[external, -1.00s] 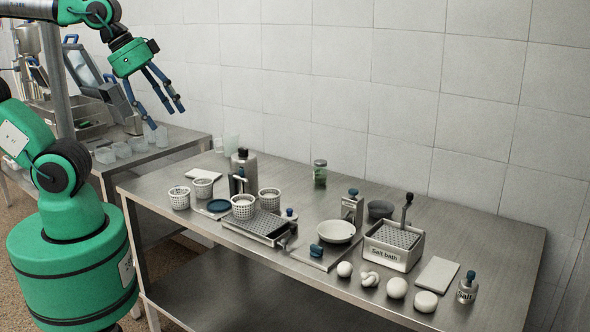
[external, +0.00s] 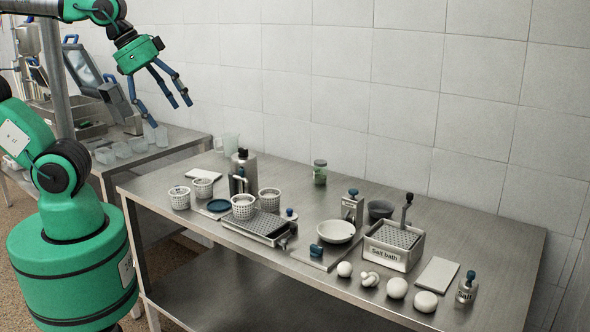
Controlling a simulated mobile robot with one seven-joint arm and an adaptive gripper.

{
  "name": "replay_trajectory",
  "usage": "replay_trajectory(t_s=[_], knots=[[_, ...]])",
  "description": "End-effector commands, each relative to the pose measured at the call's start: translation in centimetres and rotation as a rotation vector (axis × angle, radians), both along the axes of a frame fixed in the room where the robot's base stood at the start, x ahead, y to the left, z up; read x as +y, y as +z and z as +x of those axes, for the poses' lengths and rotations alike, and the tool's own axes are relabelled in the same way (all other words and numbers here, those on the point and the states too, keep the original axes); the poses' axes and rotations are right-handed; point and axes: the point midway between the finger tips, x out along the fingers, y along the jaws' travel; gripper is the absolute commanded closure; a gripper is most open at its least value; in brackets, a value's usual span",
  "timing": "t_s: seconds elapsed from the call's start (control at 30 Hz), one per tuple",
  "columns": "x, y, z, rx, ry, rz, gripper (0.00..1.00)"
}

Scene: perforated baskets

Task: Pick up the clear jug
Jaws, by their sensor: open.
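The clear jug (external: 231,142) is a translucent, pale vessel standing upright at the back left corner of the steel table, near the tiled wall. It is small and faint in the external view, and its handle cannot be made out. My gripper (external: 170,114) is open and empty, with its fingers pointing down and to the right. In the picture it is up and to the left of the jug, apart from it.
A metal canister (external: 244,165) stands in front of the jug. White perforated baskets (external: 243,207), a drain tray (external: 259,226) and a salt bath box (external: 392,246) crowd the table. Clear containers (external: 121,149) stand on the left table.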

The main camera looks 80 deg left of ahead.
Motion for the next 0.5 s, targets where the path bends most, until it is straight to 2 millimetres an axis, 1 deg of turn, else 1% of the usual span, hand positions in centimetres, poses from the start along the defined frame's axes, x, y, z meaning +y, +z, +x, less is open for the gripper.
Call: replay_trajectory(t_s=[0.17,0.27,0.47,0.5], knots=[[2.0,0.9,3.0,0.01,0.048,-0.002,0.18],[3.6,1.4,5.1,0.014,0.08,-0.005,0.18],[8.0,2.2,9.7,0.026,0.153,-0.011,0.18],[9.0,2.3,10.6,0.027,0.168,-0.012,0.18]])
